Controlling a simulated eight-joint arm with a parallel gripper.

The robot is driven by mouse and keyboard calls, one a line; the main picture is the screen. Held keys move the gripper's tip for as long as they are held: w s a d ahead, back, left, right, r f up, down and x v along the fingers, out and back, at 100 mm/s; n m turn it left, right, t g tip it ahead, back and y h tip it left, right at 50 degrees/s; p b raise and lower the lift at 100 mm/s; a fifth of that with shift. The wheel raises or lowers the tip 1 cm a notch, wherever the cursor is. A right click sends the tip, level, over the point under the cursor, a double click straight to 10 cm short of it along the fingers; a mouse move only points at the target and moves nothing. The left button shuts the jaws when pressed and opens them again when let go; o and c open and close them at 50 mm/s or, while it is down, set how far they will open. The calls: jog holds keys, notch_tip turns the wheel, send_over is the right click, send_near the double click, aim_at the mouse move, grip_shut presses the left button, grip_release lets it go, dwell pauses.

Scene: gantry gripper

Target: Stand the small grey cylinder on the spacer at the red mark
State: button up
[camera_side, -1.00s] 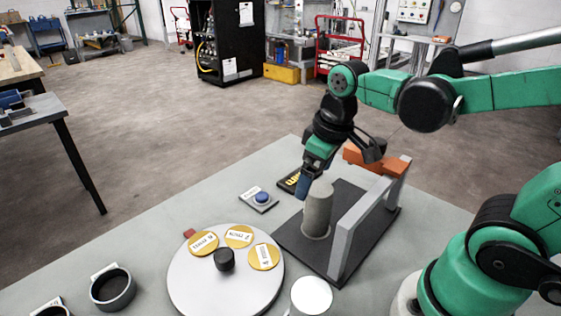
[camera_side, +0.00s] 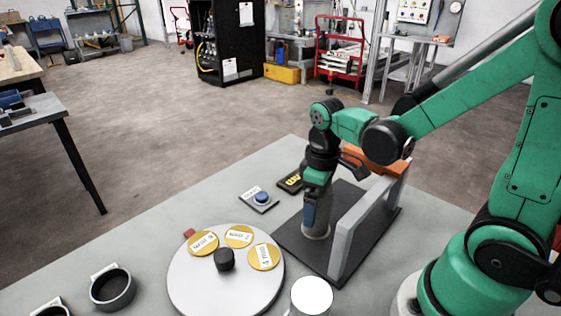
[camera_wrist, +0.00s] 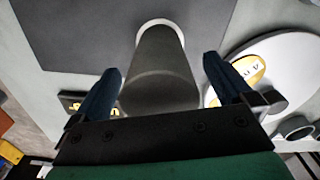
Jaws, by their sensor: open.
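The grey cylinder (camera_side: 317,231) stands upright on the dark plate under the gantry frame, with a pale ring at its foot. In the wrist view the cylinder (camera_wrist: 160,75) lies between the two blue fingers of my gripper (camera_wrist: 162,65), which are open with a gap on each side. The red mark (camera_side: 188,233) is at the far left edge of the round turntable (camera_side: 205,285). Gold labelled discs (camera_side: 203,243) lie on the turntable; their labels are too small to read.
The gantry's grey bar (camera_side: 362,218) and orange beam (camera_side: 375,160) stand close right of and behind my gripper. A blue button box (camera_side: 260,199) and a black-and-yellow block (camera_side: 291,181) lie to the left. A black knob (camera_side: 224,259) rises from the turntable. A white-topped cylinder (camera_side: 312,295) stands in front.

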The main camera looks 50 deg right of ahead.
grip_shut()
dwell(0.4)
